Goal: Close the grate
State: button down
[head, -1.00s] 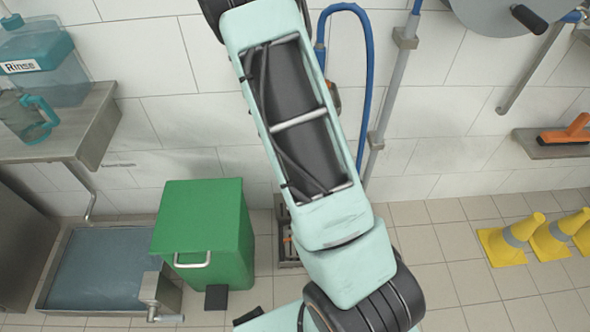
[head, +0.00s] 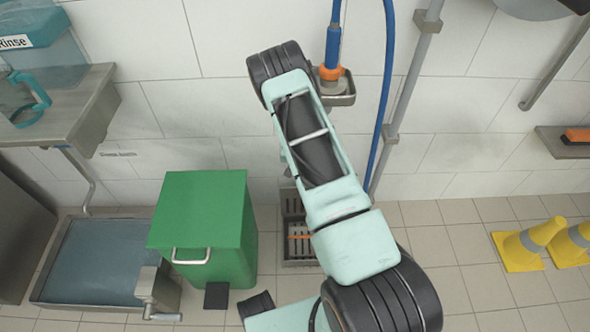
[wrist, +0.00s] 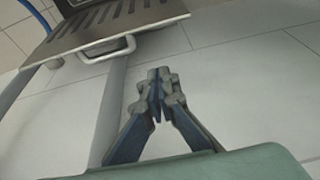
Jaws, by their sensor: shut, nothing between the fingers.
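The grate is a grey metal plate with dark slots and a bar handle. In the wrist view the grate (wrist: 120,22) fills the upper left, with its handle edge towards me. In the head view the slotted grate (head: 293,205) is small, at the floor drain by the wall, and my arm partly covers it. An orange thing shows at the drain. My gripper (wrist: 160,78) is shut and empty, and its tips show below and right of the handle, apart from it. I cannot make out my fingertips in the head view.
A green bin (head: 208,225) stands just left of the drain. Left of it is a low basin (head: 95,262) with a crank. A blue hose (head: 386,110) and a pipe (head: 405,90) run down the wall. Floor between drain and cones is clear.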

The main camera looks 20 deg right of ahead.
notch_tip(320, 180, down, 7)
jog(key=s+b, duration=0.1)
jog(key=b, duration=0.2)
jog(key=shift+s+a+r+b, duration=0.15)
jog(key=shift+s+a+b, duration=0.1)
jog(key=shift+s+b, duration=0.1)
jog(key=shift+s+r+p, duration=0.1)
jog(key=shift+s+p, duration=0.1)
jog(key=shift+p, duration=0.4)
